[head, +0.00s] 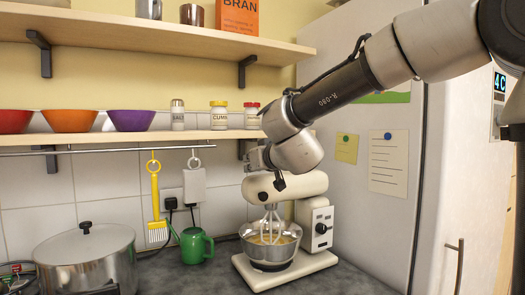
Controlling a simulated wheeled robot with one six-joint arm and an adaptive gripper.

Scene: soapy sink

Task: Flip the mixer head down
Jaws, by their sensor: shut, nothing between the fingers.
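The cream stand mixer (318,225) stands on the dark counter. Its head (305,184) is about level, over the bowl. The whisk (270,222) points down into the shiny metal bowl (284,250), which holds something pale yellow. My arm reaches in from the upper right. My gripper (279,183) is shut and empty, pointing down at the front part of the mixer head. It overlaps the head in the picture; I cannot tell whether it touches. My wrist and gripper hide a bit of the head's top.
A yellow brush (156,205) hangs from the rail. A shelf above holds bowls and jars (218,116). The fridge (375,215) stands close on the right.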

